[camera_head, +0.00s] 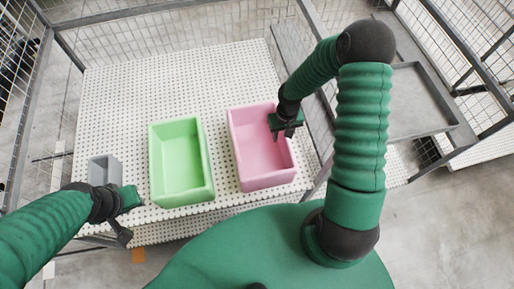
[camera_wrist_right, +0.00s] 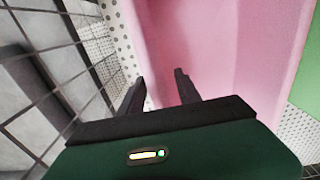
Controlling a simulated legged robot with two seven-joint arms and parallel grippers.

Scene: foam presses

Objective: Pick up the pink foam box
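The pink foam box (camera_head: 252,148) is an open, empty tray standing upright on the white perforated table, right of the green box. My right gripper (camera_head: 287,131) is at its right long wall, near the rim. In the right wrist view, its two fingers (camera_wrist_right: 161,78) are apart, with the pink box (camera_wrist_right: 225,45) beyond them. One finger is in front of the pink surface and the other is near the box's outer edge. I cannot tell whether they touch the wall. My left gripper (camera_head: 125,214) is at the lower left, away from the pink box; its fingers are unclear.
A green foam box (camera_head: 178,160) stands close left of the pink one. A small grey box (camera_head: 103,168) is near my left gripper. The perforated table (camera_head: 180,75) is clear behind the boxes. A metal mesh fence (camera_head: 490,45) and a grey tray (camera_head: 420,105) are at right.

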